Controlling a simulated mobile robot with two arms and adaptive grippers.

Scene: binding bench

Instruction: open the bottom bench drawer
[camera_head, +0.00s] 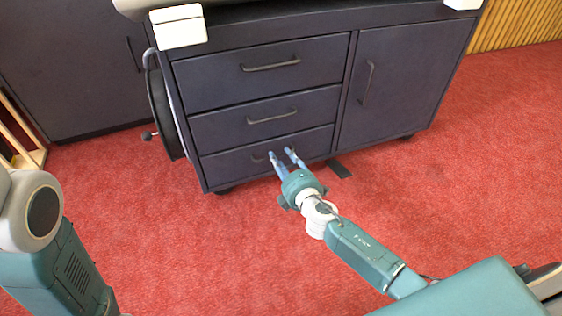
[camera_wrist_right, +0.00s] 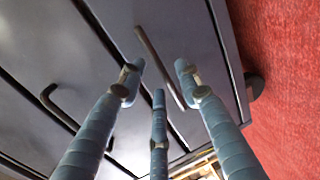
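The dark bench has a stack of three drawers on its left side. The bottom drawer (camera_head: 225,164) looks shut, its front level with the drawers above. Its bar handle (camera_head: 258,159) is partly hidden by my right gripper (camera_head: 281,153). In the right wrist view, my right gripper (camera_wrist_right: 158,75) is open, with the bottom handle (camera_wrist_right: 155,55) between its spread fingertips. I cannot tell whether any finger touches the bar. Of my left arm only links show at the left edge of the head view; its gripper is out of view.
The middle drawer (camera_head: 220,123) and top drawer (camera_head: 215,80) are shut, each with a bar handle. A door (camera_head: 405,80) is right of them. A dark round wheel (camera_head: 162,112) with a crank knob is on the bench's left side. Red carpet (camera_head: 150,240) in front is clear.

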